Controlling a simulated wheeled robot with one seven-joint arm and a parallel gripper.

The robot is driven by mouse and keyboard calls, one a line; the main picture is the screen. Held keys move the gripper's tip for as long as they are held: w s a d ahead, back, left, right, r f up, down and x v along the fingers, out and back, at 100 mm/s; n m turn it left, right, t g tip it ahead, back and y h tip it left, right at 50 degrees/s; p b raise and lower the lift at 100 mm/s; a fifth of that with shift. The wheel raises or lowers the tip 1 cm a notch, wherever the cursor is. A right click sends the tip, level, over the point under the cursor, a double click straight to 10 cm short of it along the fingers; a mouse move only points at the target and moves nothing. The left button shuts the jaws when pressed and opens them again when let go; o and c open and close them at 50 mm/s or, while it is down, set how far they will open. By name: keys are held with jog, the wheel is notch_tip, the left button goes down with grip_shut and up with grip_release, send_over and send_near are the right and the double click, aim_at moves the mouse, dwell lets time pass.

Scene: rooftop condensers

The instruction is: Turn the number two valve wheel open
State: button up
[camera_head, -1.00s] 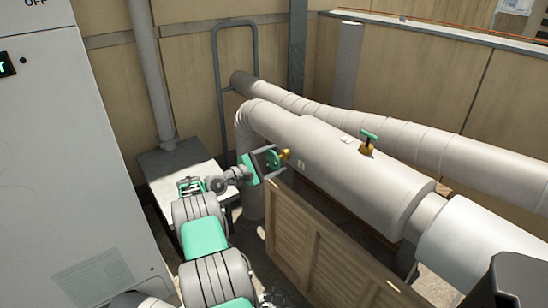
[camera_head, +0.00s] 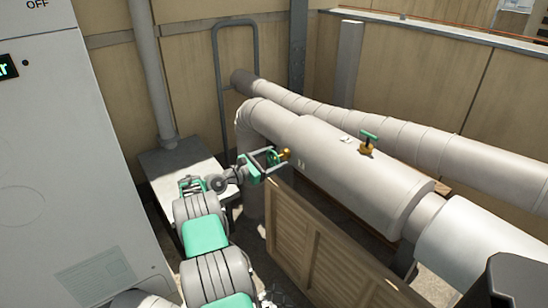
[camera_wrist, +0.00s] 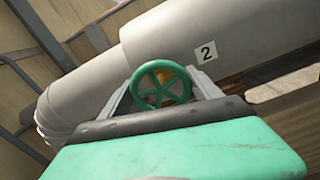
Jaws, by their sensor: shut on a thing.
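The number two valve wheel (camera_wrist: 160,84) is a round green spoked handwheel with a brass body behind it. In the wrist view it sits between the two fingers of my gripper (camera_wrist: 163,88), beside a white label marked 2 (camera_wrist: 206,52) on the grey pipe. In the head view the wheel (camera_head: 272,157) is at the near side of the pipe, with my gripper (camera_head: 270,160) around its rim. My gripper is shut on the wheel. The exact finger contact is small and partly hidden in both views.
A large insulated pipe (camera_head: 345,165) runs from the back left to the front right. A louvred wooden panel (camera_head: 330,245) stands below the pipe. A grey cabinet (camera_head: 70,160) fills the left.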

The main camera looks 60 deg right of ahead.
jog(key=shift+s+r, duration=0.1)
jog(key=shift+r, duration=0.2)
jog(key=o, duration=1.2)
jog(key=shift+s, duration=0.1)
jog(key=shift+o, duration=0.9)
jog(key=shift+f, duration=0.1)
jog(key=shift+w, duration=0.2)
